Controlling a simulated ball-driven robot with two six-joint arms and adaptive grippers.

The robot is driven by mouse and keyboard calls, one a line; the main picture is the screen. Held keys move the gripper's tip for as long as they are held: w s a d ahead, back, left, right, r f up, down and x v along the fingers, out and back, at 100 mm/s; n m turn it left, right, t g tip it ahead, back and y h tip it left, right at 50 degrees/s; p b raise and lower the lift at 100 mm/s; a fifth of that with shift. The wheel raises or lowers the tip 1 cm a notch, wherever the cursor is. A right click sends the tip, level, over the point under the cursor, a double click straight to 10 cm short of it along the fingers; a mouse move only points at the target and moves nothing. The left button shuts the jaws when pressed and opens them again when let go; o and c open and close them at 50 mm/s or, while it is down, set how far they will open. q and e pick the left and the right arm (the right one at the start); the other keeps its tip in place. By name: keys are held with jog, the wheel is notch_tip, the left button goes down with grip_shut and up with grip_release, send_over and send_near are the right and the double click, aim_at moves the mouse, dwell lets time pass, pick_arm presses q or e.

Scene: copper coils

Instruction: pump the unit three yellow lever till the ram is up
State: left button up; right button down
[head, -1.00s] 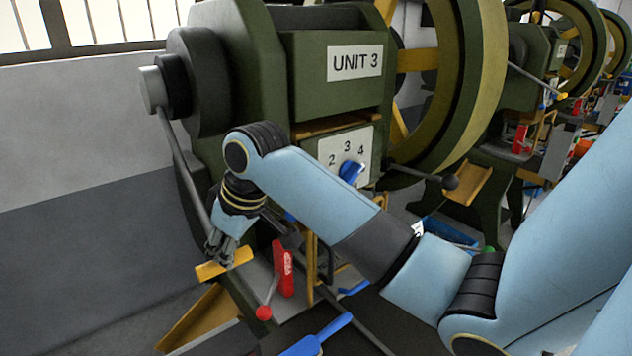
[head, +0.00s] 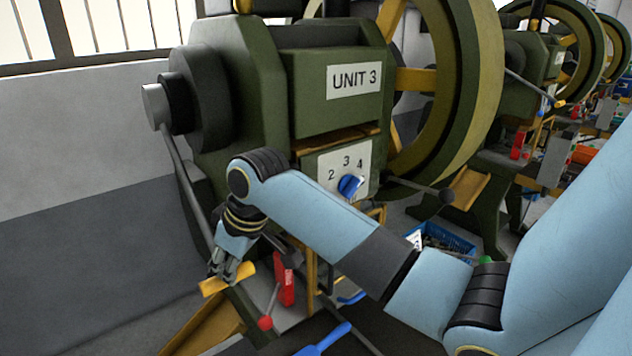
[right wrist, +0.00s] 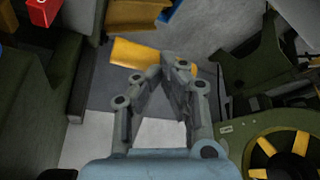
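The unit three press (head: 330,100) is a dark green machine with a "UNIT 3" plate (head: 355,80). A grey rod (head: 188,190) runs down from its left hub to the yellow lever grip (head: 212,287), low at the press's left side. My right gripper (head: 228,272) reaches down onto this grip, its fingers close together on it. In the right wrist view the yellow grip (right wrist: 135,55) crosses behind the right gripper's fingertips (right wrist: 167,70) and sticks out to the left. I cannot make out the ram; my right arm covers part of the press front. My left gripper is out of view.
A dial plate with a blue knob (head: 350,186) is on the press front. A red block (head: 284,278) and a red-ball lever (head: 266,322) are close right of my gripper. A blue bin (head: 450,242) stands right. The grey wall side at left is clear.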

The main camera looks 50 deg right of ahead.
jog(key=a+p+v, duration=0.1)
jog(key=a+v, duration=0.1)
jog(key=v, duration=1)
jog(key=shift+s+a, duration=0.2)
jog(key=shift+s, duration=0.2)
jog(key=shift+r, duration=0.1)
notch_tip(320, 180, up, 7)
dwell(0.7)
dwell(0.5)
